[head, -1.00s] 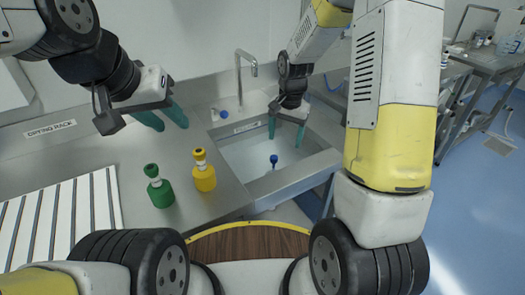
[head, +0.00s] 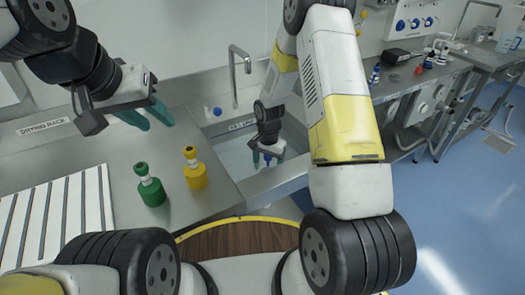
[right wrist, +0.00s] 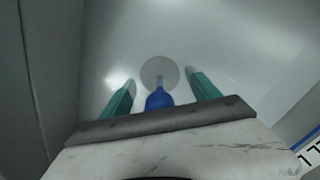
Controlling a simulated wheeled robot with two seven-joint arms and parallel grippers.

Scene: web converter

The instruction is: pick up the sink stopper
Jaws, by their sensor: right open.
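The sink stopper (right wrist: 158,98) has a blue top and stands in the sink basin (head: 228,160). In the right wrist view it shows between the two teal fingers of my right gripper (right wrist: 161,80), near a round grey disc (right wrist: 160,70) on the basin floor. The fingers are apart, with a gap on both sides of the stopper. In the head view my right gripper (head: 268,161) is down in the sink, and only a bit of blue shows between its fingers. My left gripper (head: 153,120) is open and empty above the counter, left of the sink.
A green bottle (head: 150,187) and a yellow bottle (head: 195,172) stand on the counter left of the sink. A tall faucet (head: 235,75) rises behind the basin. A striped drying rack (head: 60,215) lies at the left. The sink walls are close around my right gripper.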

